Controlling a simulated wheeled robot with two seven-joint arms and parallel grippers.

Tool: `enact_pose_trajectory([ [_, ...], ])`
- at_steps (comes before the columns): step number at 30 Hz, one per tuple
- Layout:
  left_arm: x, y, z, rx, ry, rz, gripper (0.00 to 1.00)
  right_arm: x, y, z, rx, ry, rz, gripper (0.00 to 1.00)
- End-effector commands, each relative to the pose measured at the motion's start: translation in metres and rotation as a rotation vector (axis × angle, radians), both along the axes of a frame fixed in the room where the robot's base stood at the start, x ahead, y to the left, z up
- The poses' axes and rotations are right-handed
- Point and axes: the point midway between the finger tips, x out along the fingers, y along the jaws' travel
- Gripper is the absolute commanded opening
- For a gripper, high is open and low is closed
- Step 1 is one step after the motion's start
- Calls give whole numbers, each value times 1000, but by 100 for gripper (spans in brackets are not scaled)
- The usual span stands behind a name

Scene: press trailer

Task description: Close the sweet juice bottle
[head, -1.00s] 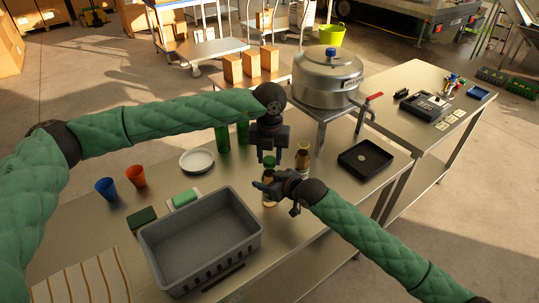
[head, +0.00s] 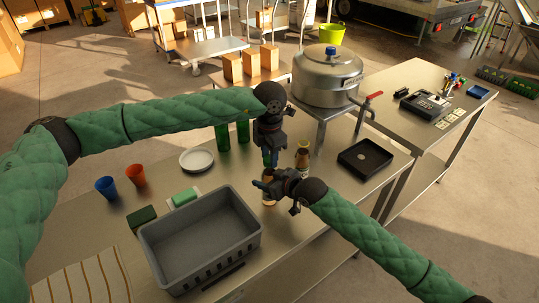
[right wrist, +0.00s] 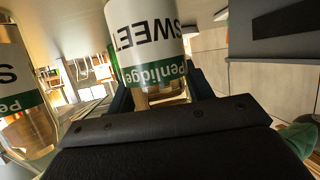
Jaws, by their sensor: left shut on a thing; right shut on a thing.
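The sweet juice bottle (head: 269,202) stands on the steel table, mostly covered by my grippers in the head view. In the right wrist view its white label with "SWEET" and a green band (right wrist: 146,45) appears upside down. My right gripper (head: 264,187) is shut around the bottle from the right; its dark fingers (right wrist: 160,92) lie on both sides of it. My left gripper (head: 270,163) points down right above the bottle, its fingers shut at the bottle's top. The cap between them is mostly hidden, so I cannot tell how it sits.
Another juice bottle (head: 303,158) stands just right of my left gripper and also shows in the right wrist view (right wrist: 25,95). A grey crate (head: 160,262), green bottles (head: 223,138), a white plate (head: 197,160) and a black tray (head: 366,159) surround the grippers. A large pot (head: 328,82) stands behind.

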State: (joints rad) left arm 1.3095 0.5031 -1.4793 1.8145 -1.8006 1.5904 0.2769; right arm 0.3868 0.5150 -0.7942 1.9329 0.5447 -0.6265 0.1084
Motion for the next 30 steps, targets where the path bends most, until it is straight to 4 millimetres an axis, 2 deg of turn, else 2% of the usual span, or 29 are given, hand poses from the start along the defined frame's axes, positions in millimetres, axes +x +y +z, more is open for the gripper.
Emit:
enact_pose_trajectory([
  [9, 1, 1, 0, 2, -1, -429, 6, 0, 0, -1, -1, 1, 0, 0],
  [13, 1, 1, 0, 0, -1, -416, 6, 0, 0, -1, -1, 1, 0, 0],
  [14, 1, 1, 0, 0, -1, -416, 35, 0, 0, -1, -1, 1, 0, 0],
  [17, 1, 1, 0, 0, -1, -415, 55, 0, 0, -1, -1, 1, 0, 0],
  [18, 1, 1, 0, 0, -1, -415, 59, 0, 0, -1, -1, 1, 0, 0],
  [26, 0, 0, 0, 0, -1, -414, 59, 0, 0, -1, -1, 1, 0, 0],
  [30, 1, 0, 8, 0, -2, -414, 59, 0, 0, -1, -1, 1, 0, 0],
])
